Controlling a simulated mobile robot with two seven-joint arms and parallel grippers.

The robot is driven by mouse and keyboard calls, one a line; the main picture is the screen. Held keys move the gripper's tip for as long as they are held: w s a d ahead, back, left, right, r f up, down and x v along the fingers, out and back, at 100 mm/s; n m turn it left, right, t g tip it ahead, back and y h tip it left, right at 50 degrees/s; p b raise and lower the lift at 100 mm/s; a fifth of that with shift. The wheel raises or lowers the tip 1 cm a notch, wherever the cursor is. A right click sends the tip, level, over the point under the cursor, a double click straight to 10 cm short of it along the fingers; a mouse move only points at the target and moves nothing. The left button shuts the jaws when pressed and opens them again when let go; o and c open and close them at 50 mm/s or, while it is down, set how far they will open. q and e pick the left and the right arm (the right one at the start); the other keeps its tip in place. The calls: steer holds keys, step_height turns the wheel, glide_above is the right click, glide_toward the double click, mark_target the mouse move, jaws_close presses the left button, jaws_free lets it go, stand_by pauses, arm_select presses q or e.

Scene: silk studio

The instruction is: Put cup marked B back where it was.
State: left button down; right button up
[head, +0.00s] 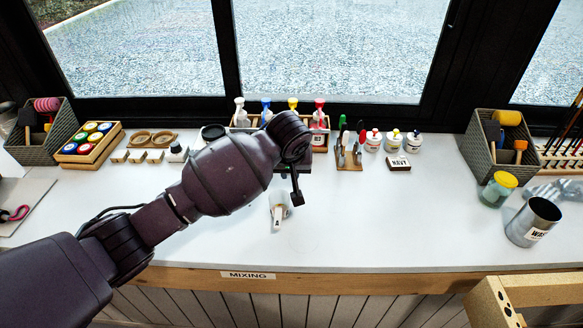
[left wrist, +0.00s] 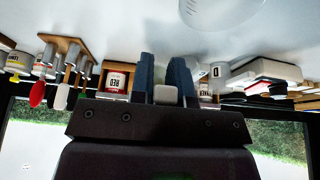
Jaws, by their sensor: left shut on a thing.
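My left gripper (head: 287,203) is low over the middle of the white table, its arm reaching in from the left. It is shut on a small pale cup (head: 279,216) with a dark mark too small to read. In the left wrist view my left gripper (left wrist: 166,78) shows two blue-grey fingers with a pale piece of the held cup (left wrist: 165,95) between them. I cannot tell whether the cup touches the table. Another small cup with a letter like D (left wrist: 217,72) stands beyond the fingers in that view. My right gripper is not in view.
A bottle rack (head: 318,122), a tool block (head: 348,158) and a NAVY block (head: 398,162) line the back. A metal can (head: 532,222) stands right. The front middle is clear.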

arm_select(q)
step_height(320, 180, down, 6)
steer(key=shift+r+b, duration=0.15)
steer(key=shift+b, duration=0.35)
steer(key=w, duration=0.2)
steer(key=w+b, duration=0.1)
steer(key=w, duration=0.1)
steer(key=shift+r, duration=0.25)
steer(key=shift+w+r, duration=0.1)
steer(key=shift+w, duration=0.3)
steer(key=w, duration=0.1)
steer(key=w+f+b, duration=0.1)
steer(key=w, duration=0.1)
steer(key=shift+w, duration=0.15)
steer(key=shift+f, duration=0.1)
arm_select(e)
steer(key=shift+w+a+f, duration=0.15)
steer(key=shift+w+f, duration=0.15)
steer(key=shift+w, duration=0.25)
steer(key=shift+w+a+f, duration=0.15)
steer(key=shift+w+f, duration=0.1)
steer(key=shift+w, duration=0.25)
